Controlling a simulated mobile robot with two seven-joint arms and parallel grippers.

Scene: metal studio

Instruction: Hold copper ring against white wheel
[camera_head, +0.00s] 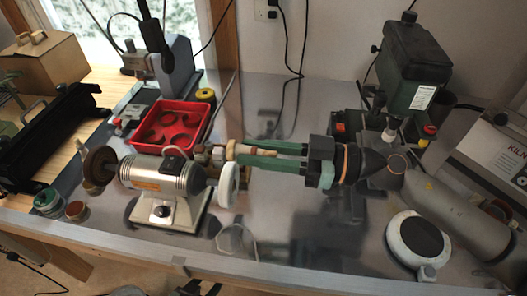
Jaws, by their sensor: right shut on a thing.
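The white wheel (228,186) is on the right end of a silver bench polisher (160,182), facing right. My right gripper (236,152) reaches in from the right with long green fingers, their tips just above and behind the white wheel. It is shut on a slim tan, wooden-looking piece (231,149) that shows at the fingertips. I cannot make out the copper ring for certain; it is too small or hidden at the fingertips. I cannot tell whether anything touches the wheel. My left gripper is not in view.
A brown wheel (100,166) is on the polisher's left end. A red divided tray (170,126) stands behind it. A round white device with a dark top (418,238) sits at front right. A dark green machine (412,68) stands at back right.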

